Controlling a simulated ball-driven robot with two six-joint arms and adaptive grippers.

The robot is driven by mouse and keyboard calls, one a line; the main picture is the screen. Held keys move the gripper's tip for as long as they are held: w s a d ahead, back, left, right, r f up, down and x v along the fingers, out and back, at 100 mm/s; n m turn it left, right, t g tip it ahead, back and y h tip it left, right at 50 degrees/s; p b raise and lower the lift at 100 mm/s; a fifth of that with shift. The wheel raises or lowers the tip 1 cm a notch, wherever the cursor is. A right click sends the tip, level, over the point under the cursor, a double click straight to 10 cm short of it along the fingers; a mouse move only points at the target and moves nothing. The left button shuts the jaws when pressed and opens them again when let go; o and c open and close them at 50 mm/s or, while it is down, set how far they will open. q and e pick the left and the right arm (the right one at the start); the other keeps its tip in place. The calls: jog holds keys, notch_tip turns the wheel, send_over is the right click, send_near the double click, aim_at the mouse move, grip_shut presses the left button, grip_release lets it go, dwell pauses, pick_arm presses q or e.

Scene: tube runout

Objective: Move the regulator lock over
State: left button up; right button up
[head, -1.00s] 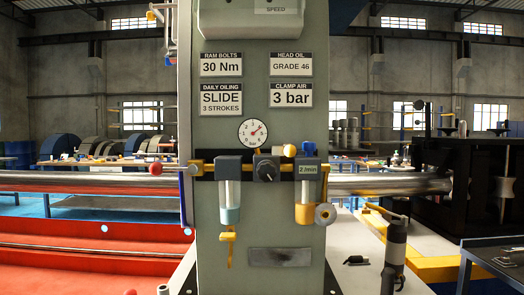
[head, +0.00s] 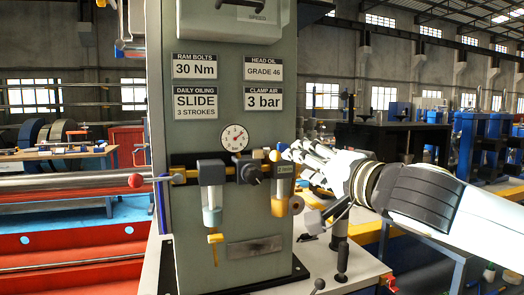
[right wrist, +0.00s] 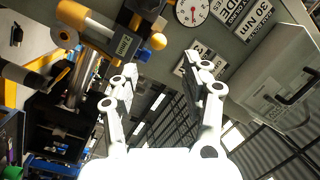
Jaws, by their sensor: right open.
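The air unit on the grey-green machine column (head: 222,120) has a black regulator knob (head: 249,172) in its middle, under a round gauge (head: 235,138). A small yellow ball (head: 275,155) sits above the rail, right of the knob; I cannot tell whether it belongs to the regulator lock. My right gripper (head: 291,157) is just right of this ball, and its fingers partly cover the unit's right end. In the right wrist view, the open, empty fingers (right wrist: 162,65) are spread, with the yellow ball (right wrist: 157,41) beyond the gap between them. The left gripper is out of view.
A clear bowl with a blue-green base (head: 212,205) hangs left of the knob; a yellow-based bowl (head: 280,206) hangs right.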

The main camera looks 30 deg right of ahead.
aim_at(278, 157)
jog(key=w, duration=1)
jog(key=shift+w+d+f+p, duration=0.15)
jog(key=shift+w+d+p, duration=0.1)
jog(key=shift+p, duration=0.15)
jog(key=shift+c, duration=0.4)
grip_shut()
